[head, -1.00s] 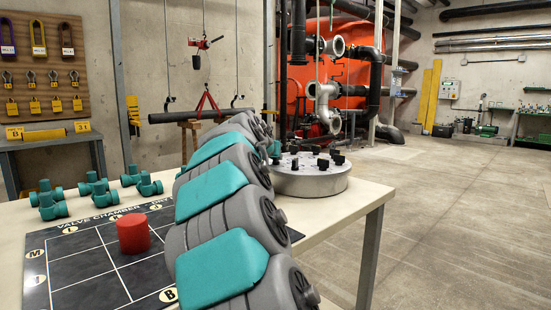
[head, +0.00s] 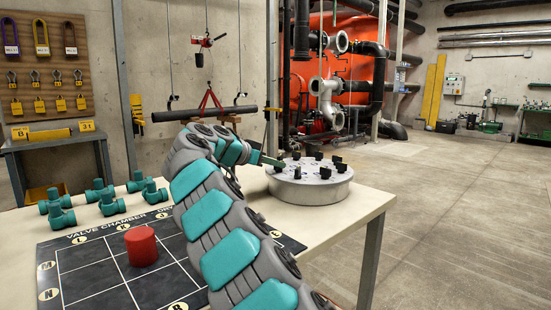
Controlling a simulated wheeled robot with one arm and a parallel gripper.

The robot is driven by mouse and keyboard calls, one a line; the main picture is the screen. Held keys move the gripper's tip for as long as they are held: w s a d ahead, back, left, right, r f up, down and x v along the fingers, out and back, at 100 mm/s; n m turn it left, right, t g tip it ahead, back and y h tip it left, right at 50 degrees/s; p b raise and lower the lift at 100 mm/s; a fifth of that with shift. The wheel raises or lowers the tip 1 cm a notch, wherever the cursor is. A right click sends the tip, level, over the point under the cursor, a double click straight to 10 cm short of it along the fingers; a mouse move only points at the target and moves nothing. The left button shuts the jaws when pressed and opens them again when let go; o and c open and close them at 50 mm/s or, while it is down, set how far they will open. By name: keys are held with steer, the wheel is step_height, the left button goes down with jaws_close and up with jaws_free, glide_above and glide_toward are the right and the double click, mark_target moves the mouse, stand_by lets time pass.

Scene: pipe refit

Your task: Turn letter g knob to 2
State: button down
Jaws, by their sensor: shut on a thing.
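A round grey metal disc (head: 310,190) stands on the table, with several small black knobs on its top. One of them, a black knob (head: 325,173), shows clearly near the front. Their letters and number marks are too small to read. My gripper (head: 281,164) is at the left edge of the disc, low over its top. It is shut on a knob there, which the teal fingers mostly hide. I cannot tell that knob's letter or which number it points to.
A black grid board (head: 105,275) with a red cylinder (head: 141,246) lies on the table, left of my arm. Several teal valve fittings (head: 106,197) stand behind it. The table's right edge is close to the disc. The floor to the right is open.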

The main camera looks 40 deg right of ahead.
steer(key=shift+w+m+g+p, duration=0.1)
steer(key=shift+m+g+p, duration=0.5)
steer(key=shift+g+p, duration=0.15)
steer(key=c, duration=0.9)
jaws_free()
steer(key=shift+v, duration=3.85)
